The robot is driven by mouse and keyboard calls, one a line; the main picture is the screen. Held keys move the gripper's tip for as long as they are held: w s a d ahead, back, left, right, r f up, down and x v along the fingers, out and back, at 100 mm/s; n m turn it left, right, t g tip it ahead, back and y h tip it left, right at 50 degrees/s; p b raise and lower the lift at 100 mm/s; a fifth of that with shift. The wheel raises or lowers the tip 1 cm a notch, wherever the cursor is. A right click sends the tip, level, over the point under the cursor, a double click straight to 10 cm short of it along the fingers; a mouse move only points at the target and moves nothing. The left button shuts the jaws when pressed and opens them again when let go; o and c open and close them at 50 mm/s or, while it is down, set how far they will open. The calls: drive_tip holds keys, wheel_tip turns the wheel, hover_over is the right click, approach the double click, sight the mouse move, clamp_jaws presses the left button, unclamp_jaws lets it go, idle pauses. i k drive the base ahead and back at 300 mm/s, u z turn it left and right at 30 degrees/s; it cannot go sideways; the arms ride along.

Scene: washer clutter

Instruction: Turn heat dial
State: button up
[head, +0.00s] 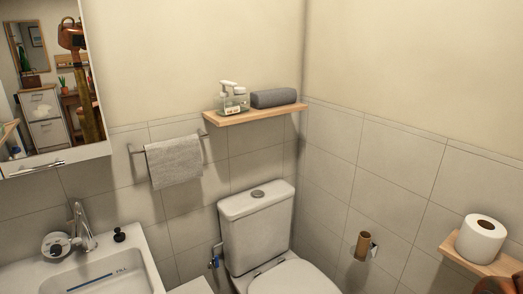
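No thing that I can clearly tell is a heat dial shows in the head view. A round white piece with dark marks (56,245) is at the sink's back left, beside the chrome faucet (81,226); I cannot tell what it is. A copper-coloured sliver at the bottom right corner may be part of my arm. A copper-coloured figure also shows in the mirror (50,80), with no gripper fingers that I can make out.
The sink (150,262) is at bottom left, with a small black knob (119,234). The toilet (257,225) stands in the middle. A wooden shelf (255,114), towel (174,160), paper holder (364,245) and toilet roll (481,238) are on the walls. A blue-handled valve (214,262) is beside the toilet.

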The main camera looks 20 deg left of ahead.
sight(56, 250)
drive_tip(key=u, duration=1.9)
drive_tip(key=k, duration=0.15)
drive_tip(key=u, duration=0.5)
drive_tip(key=i, duration=0.25)
drive_tip(key=z, duration=1.25)
drive_tip(key=i, duration=0.7)
drive_tip(key=u, duration=2.5)
